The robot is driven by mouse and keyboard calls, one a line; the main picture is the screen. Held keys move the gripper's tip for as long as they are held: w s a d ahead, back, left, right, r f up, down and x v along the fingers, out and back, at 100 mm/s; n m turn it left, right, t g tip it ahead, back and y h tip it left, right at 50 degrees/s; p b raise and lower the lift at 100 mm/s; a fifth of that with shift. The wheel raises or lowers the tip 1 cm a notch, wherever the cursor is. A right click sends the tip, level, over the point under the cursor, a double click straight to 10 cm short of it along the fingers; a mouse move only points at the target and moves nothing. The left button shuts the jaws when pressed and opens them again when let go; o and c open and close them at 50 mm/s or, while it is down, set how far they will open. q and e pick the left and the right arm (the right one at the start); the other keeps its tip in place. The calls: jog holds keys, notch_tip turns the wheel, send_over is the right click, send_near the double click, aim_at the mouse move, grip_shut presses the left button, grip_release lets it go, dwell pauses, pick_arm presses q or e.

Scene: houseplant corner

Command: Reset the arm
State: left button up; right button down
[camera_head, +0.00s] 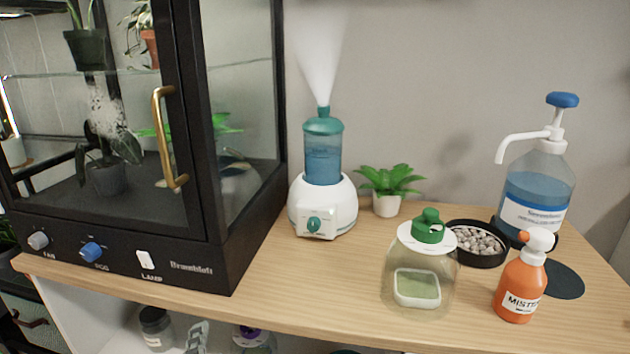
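No arm and no gripper of mine shows in the head view. The wooden shelf top (305,300) carries a black-framed glass plant cabinet (235,240) on the left, with a brass handle (163,140) on its door. A white and teal humidifier (322,205) stands beside the cabinet and sends a plume of mist (320,50) upward.
A glass jar with a green lid (429,228), an orange mister bottle (520,282), a black dish of pebbles (477,262) and a large pump bottle (537,185) crowd the right. A small potted plant (388,205) stands behind. Wood in front of the humidifier is clear.

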pick_arm(q)
jog(key=a+f+n+g+y, duration=0.1)
jog(key=a+f+g, duration=0.2)
jog(key=a+f, duration=0.7)
jog(key=a+f+n+g, duration=0.1)
jog(key=a+f+g, duration=0.4)
jog(key=f, duration=1)
jog(key=s+a+f+n+g, duration=0.2)
jog(key=s+a+f+n, duration=0.1)
jog(key=s+a+f, duration=0.55)
jog(key=s+a+f+n+g, duration=0.25)
jog(key=s+a+f, duration=0.25)
jog(key=a, duration=0.7)
jog(key=s+d+f+n+h, duration=0.1)
jog(key=d+f, duration=0.2)
jog(key=d, duration=0.8)
jog(key=s+d+f+n+h, duration=0.1)
jog(key=d+f+n+h, duration=0.1)
jog(key=d, duration=1)
jog(key=shift+s+d+f, duration=0.25)
jog(key=shift+f, duration=0.3)
